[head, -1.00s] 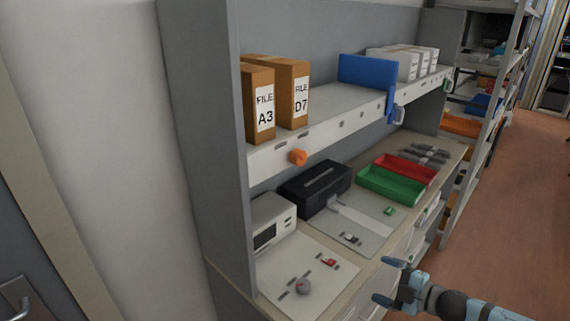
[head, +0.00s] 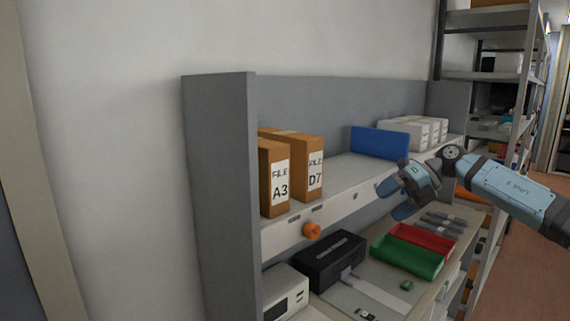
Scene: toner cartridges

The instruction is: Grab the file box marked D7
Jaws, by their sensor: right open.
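The file box marked D7 (head: 314,172) is an orange-brown upright box with a white label, standing on the upper shelf (head: 343,181) at its left end. A like box marked A3 (head: 273,180) stands just left of it, close beside it. My right gripper (head: 391,199) is open and empty, at about shelf height, to the right of the D7 box and apart from it. It hides part of the shelf's front edge. My left gripper is not in view.
A blue panel (head: 379,142) and several white boxes (head: 409,131) stand further right on the shelf. An orange knob (head: 312,231) sticks out below the shelf edge. Below are a black device (head: 330,260), a green tray (head: 408,255) and a red tray (head: 424,238). A grey side panel (head: 222,190) closes the left end.

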